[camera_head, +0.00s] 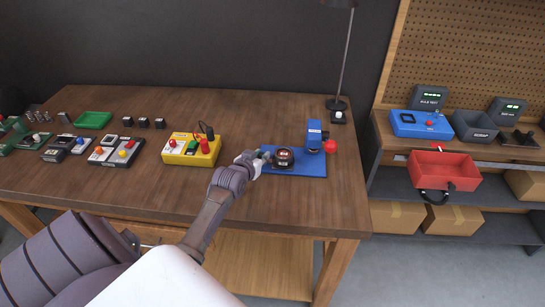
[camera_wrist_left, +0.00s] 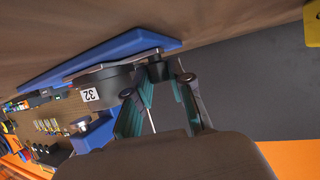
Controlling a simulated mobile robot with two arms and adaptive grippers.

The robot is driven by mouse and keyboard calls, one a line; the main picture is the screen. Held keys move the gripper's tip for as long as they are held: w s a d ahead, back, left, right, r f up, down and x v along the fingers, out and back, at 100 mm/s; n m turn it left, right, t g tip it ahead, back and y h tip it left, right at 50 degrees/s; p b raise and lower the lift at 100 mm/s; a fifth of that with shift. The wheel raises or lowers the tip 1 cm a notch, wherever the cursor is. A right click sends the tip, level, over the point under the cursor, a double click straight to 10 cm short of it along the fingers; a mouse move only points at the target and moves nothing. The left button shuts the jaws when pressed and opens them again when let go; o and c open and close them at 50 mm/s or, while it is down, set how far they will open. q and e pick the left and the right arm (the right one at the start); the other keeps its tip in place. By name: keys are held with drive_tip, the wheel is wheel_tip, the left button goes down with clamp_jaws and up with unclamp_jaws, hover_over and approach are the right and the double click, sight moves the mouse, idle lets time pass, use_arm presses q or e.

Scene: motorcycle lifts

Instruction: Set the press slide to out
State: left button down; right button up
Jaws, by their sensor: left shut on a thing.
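The press has a flat blue base (camera_head: 305,168) on the wooden table, with a blue column (camera_head: 314,135) and a red ball knob (camera_head: 330,146) on its right side. Its slide carries a dark round part (camera_head: 284,157) towards the left end of the base, clear of the column. In the left wrist view the dark round part (camera_wrist_left: 95,90) bears a "32" label. A flat bar runs from it to a small dark knob (camera_wrist_left: 157,69). My left gripper (camera_head: 264,157) is shut on this slide knob; its green-padded fingers (camera_wrist_left: 157,84) sit around it. My right gripper is not in view.
A yellow box (camera_head: 190,150) with buttons stands left of the press. A lamp (camera_head: 338,104) stands behind it. Button panels and a green tray (camera_head: 93,120) are farther left. A shelf at right holds a red bin (camera_head: 445,170). Table in front of the press is clear.

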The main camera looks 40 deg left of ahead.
use_arm(q)
drive_tip(key=shift+a, duration=0.1)
drive_tip(key=c, duration=1.4)
unclamp_jaws()
drive_tip(key=shift+s, duration=0.1)
drive_tip(key=shift+o, duration=0.6)
drive_tip(key=shift+a, duration=0.2)
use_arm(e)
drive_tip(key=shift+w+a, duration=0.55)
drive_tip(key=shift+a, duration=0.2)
use_arm(q)
drive_tip(key=shift+d, duration=0.1)
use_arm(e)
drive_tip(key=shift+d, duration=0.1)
use_arm(q)
drive_tip(key=v, duration=1.2)
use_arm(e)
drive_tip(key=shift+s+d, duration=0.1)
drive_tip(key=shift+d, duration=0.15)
